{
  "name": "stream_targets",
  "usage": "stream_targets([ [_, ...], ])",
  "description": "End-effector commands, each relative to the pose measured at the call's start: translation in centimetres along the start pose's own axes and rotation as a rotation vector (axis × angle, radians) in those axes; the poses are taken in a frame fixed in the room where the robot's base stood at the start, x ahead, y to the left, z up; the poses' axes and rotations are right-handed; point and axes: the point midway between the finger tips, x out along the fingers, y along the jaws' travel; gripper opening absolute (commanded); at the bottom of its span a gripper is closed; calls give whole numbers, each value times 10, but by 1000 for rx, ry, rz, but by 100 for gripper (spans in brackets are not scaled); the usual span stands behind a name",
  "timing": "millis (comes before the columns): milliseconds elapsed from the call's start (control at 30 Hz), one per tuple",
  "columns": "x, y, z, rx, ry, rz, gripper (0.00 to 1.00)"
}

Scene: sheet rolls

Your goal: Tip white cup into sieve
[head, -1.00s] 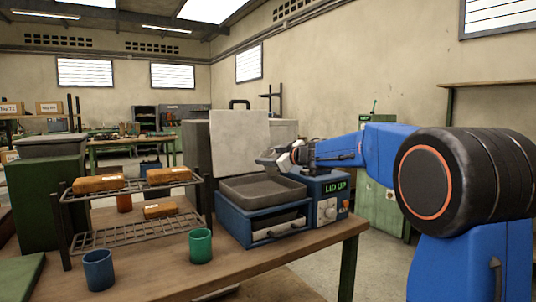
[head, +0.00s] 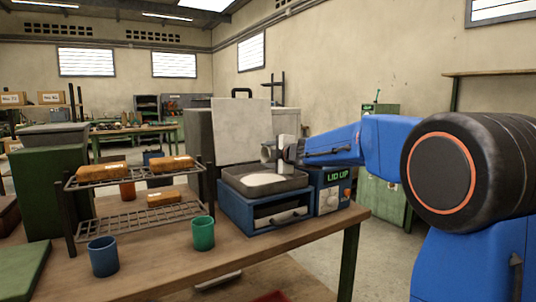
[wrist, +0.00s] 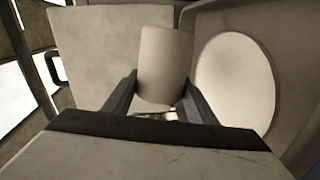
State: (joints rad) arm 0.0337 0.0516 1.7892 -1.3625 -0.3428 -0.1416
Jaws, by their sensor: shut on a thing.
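The white cup (wrist: 165,65) is held between the two fingers of my gripper (wrist: 155,105) in the wrist view. In the head view my gripper (head: 280,152) is above the back of the sieve, and the cup (head: 267,153) is small and partly hidden by the fingers. The sieve (head: 272,193) is a grey square pan on top of a blue machine. A round white layer (head: 264,179) lies in it. In the wrist view this layer (wrist: 235,80) shows to the right of the cup, apart from it. The cup's inside is hidden.
The blue machine (head: 237,217) has a drawer, a raised pale lid (head: 240,125) behind the pan and a display reading LID UP. A wire rack (head: 130,218) with several orange-brown blocks, a blue cup (head: 103,257) and a green cup (head: 203,233) stand left.

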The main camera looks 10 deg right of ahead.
Motion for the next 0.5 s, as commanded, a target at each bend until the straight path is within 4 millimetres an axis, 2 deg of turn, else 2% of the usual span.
stream_targets([
  [500, 1, -6, -10, -307, -56, 15, 28],
])
